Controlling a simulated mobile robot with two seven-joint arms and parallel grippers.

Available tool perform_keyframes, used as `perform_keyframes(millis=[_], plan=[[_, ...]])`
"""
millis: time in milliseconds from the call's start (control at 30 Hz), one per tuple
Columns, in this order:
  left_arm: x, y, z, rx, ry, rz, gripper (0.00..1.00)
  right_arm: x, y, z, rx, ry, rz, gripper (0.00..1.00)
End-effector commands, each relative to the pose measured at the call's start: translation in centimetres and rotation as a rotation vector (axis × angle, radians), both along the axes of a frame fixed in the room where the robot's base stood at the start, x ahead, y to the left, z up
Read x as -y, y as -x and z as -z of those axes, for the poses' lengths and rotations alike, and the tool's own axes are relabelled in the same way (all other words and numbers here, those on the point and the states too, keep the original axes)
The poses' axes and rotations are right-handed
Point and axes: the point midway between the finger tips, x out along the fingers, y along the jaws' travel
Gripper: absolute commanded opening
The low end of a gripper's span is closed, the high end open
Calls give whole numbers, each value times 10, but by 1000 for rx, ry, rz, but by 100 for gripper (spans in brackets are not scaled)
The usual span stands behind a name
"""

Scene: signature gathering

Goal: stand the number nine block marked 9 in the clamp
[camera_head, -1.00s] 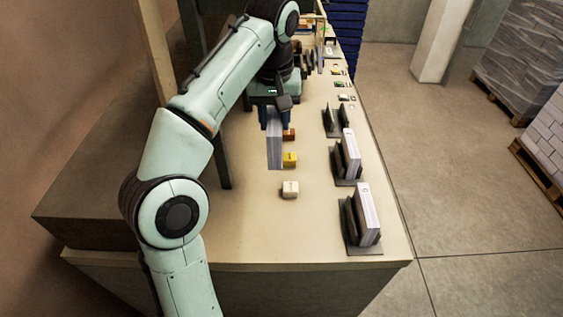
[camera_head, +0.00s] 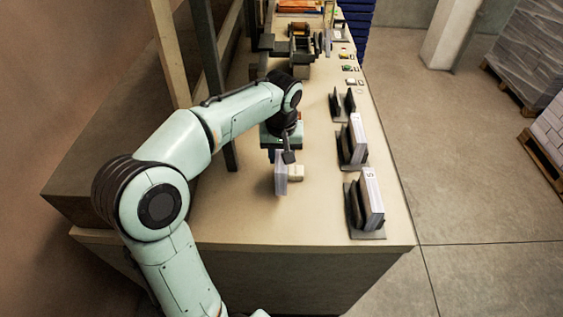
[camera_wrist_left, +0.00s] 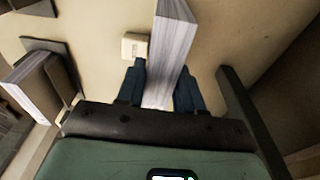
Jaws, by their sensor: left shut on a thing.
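My left gripper (camera_head: 283,150) is shut on a pale, thin upright block of paper (camera_head: 280,175), held over the table next to a cream cube. In the left wrist view the block (camera_wrist_left: 170,50) stands out from between the dark blue fingers (camera_wrist_left: 162,85). No mark is readable on it, so I cannot tell whether it is the 9. An empty dark clamp (camera_head: 337,104) stands at the back of the row on the right. The middle clamp (camera_head: 345,160) and front clamp (camera_head: 367,234) each hold a similar block. The right gripper is out of view.
The cream cube (camera_head: 297,173) lies just right of the held block and also shows in the left wrist view (camera_wrist_left: 135,45). Small items (camera_head: 350,81) lie behind the clamps. Bare tabletop (camera_head: 310,215) is free in front.

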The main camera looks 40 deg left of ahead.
Motion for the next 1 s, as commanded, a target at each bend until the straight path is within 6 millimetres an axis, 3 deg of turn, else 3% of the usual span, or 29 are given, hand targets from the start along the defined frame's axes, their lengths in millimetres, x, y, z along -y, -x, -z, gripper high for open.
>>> perform_keyframes(millis=[233, 667, 700, 733, 1000], plan=[[0, 0, 32, -1, 0, -1, 0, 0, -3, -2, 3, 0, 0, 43], [0, 1, 38, -3, 0, 0, 0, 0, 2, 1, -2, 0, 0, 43], [0, 1, 37, -3, 0, 0, 49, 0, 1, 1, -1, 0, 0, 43], [0, 0, 37, -3, 0, 0, 59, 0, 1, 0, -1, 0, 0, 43], [0, 0, 36, -1, 0, 0, 62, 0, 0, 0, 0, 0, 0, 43]])
